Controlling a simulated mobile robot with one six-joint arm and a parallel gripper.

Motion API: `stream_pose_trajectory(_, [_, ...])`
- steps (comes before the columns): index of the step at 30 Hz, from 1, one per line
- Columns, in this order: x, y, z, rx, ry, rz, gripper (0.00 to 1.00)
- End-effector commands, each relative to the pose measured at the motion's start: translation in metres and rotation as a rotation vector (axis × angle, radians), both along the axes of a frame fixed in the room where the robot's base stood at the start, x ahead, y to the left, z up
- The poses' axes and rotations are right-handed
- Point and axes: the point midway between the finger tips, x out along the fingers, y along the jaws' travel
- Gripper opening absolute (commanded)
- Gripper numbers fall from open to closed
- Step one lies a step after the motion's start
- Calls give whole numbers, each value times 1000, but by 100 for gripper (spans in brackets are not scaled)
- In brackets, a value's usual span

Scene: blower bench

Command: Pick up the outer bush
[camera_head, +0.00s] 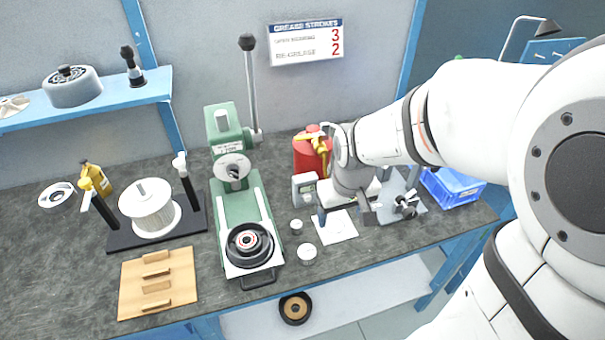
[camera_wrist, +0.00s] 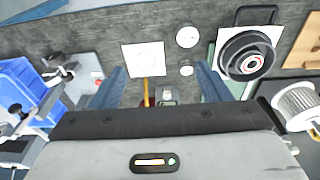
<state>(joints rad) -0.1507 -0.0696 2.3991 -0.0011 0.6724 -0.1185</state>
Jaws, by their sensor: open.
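Two small pale round pieces stand on the bench, and the views do not label either as the outer bush. The larger, wider piece (camera_head: 307,252) is near the front edge; it also shows in the wrist view (camera_wrist: 188,37). The smaller piece (camera_head: 296,227) stands just behind it and shows in the wrist view too (camera_wrist: 186,71). My gripper (camera_head: 345,212) is open and empty above the bench, to the right of both pieces, over a white square sheet (camera_head: 340,232). In the wrist view its two fingers (camera_wrist: 161,86) are wide apart with nothing between them.
A green press (camera_head: 222,130) with a black round housing (camera_head: 233,255) on its base stands left of the pieces. A red can (camera_head: 305,155) and grey meter (camera_head: 304,183) stand behind. A metal fixture (camera_head: 405,205) and blue crate (camera_head: 452,186) are right. A wooden board (camera_head: 135,285) lies left.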

Motion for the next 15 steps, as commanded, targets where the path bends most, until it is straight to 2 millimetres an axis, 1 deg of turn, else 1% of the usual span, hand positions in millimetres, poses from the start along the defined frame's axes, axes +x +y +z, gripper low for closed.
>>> stream_pose_trajectory(1, [8,10,-19,-6,29,38,70])
stream_pose_trajectory(3, [17,22,-42,-13,54,88,70])
stream_pose_trajectory(6, [27,38,-74,-22,84,153,70])
stream_pose_trajectory(9, [32,50,-101,-29,109,205,70])
stream_pose_trajectory(12, [34,59,-121,-35,124,240,70])
stream_pose_trajectory(15, [35,64,-133,-38,133,262,70])
